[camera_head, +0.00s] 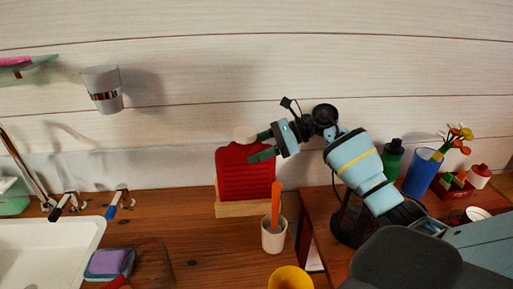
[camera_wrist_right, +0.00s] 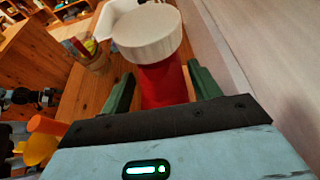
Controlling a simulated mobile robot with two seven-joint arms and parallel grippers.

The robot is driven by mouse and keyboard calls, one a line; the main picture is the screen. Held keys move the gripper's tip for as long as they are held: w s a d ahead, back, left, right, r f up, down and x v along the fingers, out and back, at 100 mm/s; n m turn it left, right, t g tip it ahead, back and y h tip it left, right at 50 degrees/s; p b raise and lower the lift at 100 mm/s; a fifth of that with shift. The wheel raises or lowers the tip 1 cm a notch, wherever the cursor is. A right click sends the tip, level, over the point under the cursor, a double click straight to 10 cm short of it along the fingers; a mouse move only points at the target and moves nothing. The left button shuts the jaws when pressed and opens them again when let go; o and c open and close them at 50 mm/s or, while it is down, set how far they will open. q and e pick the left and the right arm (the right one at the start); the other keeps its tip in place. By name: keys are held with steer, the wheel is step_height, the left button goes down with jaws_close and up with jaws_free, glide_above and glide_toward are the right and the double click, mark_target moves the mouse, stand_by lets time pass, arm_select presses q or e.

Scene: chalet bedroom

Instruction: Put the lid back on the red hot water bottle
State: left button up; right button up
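The red hot water bottle (camera_head: 245,175) stands upright against the wall in a light wooden holder. A round white lid (camera_head: 244,134) shows at its top; in the right wrist view the lid (camera_wrist_right: 147,32) covers the top of the red neck (camera_wrist_right: 163,84). I cannot tell whether it is seated. My right gripper (camera_head: 256,147) is at the bottle's top right. Its green fingers (camera_wrist_right: 160,85) stand apart on either side of the red neck, just short of the lid. My left gripper is outside the head view; a small dark shape in the wrist view may be it (camera_wrist_right: 42,97).
A white cup with an orange-handled item (camera_head: 274,235) and a yellow cup (camera_head: 290,278) stand in front of the bottle. A white sink (camera_head: 45,250) and a soap dish (camera_head: 108,264) are left. A green bottle (camera_head: 392,160) and blue cup (camera_head: 422,173) stand right.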

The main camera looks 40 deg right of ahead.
steer(key=shift+o, duration=0.8)
steer(key=shift+r, duration=0.1)
steer(key=shift+r, duration=0.2)
steer(key=shift+s+d, duration=0.15)
steer(key=shift+d, duration=0.2)
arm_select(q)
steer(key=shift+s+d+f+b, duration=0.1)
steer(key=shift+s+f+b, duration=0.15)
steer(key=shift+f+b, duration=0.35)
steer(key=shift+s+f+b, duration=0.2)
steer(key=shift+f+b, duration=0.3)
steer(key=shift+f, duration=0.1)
arm_select(e)
steer(key=v, duration=1.1)
steer(key=shift+r, duration=0.15)
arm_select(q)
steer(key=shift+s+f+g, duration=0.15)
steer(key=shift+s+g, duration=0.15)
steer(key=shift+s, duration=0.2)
